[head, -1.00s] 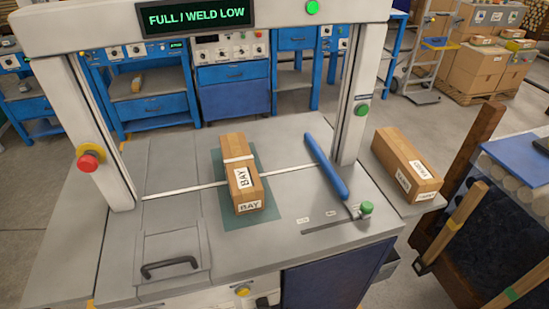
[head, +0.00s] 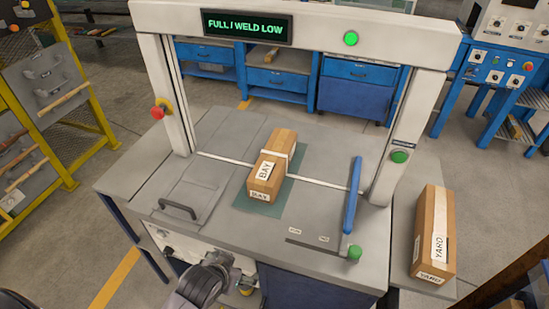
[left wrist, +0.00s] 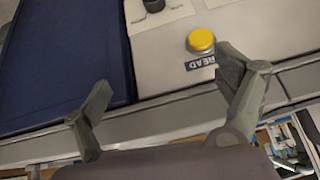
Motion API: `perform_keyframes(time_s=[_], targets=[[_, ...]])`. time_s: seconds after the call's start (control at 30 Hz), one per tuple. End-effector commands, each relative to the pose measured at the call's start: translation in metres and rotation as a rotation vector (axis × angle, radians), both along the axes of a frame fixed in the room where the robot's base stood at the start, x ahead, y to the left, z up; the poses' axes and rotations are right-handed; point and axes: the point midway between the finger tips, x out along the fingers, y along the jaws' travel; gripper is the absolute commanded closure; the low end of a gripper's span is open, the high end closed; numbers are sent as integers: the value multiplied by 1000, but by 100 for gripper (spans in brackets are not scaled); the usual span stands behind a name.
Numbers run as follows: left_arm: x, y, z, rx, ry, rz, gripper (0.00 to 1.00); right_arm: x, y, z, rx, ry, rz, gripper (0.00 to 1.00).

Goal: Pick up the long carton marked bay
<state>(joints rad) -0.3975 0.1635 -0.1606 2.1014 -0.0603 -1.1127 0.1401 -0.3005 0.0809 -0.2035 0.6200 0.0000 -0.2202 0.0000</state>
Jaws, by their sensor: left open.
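The long carton marked BAY (head: 267,173) is a brown box with white labels on its top and near end. It lies on a green mat (head: 253,202) on the grey machine table, under the white arch, with a pale band across it. My left gripper (left wrist: 160,95) is open and empty in the left wrist view, in front of the machine's front panel. In the head view my left arm (head: 200,285) shows at the bottom, below the table's front edge and well short of the carton. My right gripper is not in view.
The white arch (head: 300,18) spans the table. A blue bar (head: 352,195) and a green knob (head: 354,252) stand right of the carton. A carton marked YARD (head: 434,235) is further right. A yellow button (left wrist: 201,40) is on the front panel.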

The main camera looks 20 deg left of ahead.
Motion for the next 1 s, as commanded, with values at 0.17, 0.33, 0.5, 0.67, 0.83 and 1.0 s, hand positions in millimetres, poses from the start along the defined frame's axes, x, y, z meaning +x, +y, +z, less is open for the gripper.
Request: perform_keyframes(time_s=[0.17, 0.33, 0.5, 0.67, 0.83, 1.0], targets=[[22, 1, 80, -14, -132, 22, 10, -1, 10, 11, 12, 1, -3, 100], [68, 1, 129, -41, -328, 43, 10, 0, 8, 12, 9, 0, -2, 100], [114, -1, 160, -73, -507, 41, 10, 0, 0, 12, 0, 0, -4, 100], [140, -4, 181, -100, -614, 30, 10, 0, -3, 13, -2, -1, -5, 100], [164, -5, 180, -106, -637, 29, 10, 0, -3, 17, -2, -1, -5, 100], [197, -7, 168, -105, -635, 29, 10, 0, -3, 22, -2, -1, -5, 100]])
